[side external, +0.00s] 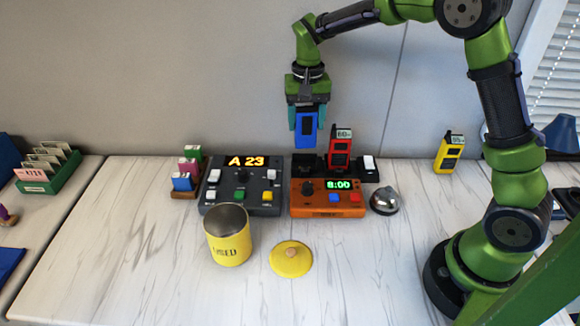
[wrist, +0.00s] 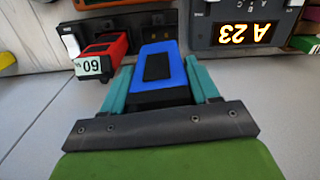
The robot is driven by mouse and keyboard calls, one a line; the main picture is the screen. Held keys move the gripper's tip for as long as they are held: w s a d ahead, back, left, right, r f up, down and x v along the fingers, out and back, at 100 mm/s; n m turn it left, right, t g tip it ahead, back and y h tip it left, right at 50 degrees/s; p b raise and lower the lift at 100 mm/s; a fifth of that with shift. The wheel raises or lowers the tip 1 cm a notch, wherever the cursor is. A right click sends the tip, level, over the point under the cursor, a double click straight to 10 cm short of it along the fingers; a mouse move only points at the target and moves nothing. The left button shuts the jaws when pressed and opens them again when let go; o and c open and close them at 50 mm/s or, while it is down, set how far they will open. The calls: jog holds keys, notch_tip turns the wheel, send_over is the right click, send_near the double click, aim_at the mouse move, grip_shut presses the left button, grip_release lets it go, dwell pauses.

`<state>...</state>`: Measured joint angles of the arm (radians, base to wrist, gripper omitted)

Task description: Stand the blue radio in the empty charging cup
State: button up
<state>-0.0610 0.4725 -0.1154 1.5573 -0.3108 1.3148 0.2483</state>
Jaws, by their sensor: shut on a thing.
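The blue radio (side external: 306,128) hangs in my gripper (side external: 306,122), whose teal fingers are shut on its sides. In the side external view it is upright above the left part of the black charging base (side external: 308,160), with a gap below it. The radio also shows in the wrist view (wrist: 160,70) between the fingers (wrist: 163,90). A red radio (side external: 340,148) with a "60" label stands in the middle of the base. A white item (side external: 369,164) is at the base's right end. The empty cup at the left end is mostly dark, and its opening is hard to make out.
An orange timer box (side external: 328,212) sits in front of the base, a grey "A 23" console (side external: 240,200) to its left.

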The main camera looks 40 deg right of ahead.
aim_at(305, 143)
jog(key=shift+m, duration=0.6)
jog(key=shift+f, duration=2.9)
jog(key=shift+f, duration=0.55)
jog(key=o, duration=0.9)
jog(key=shift+o, duration=0.2)
jog(key=shift+r, duration=5.5)
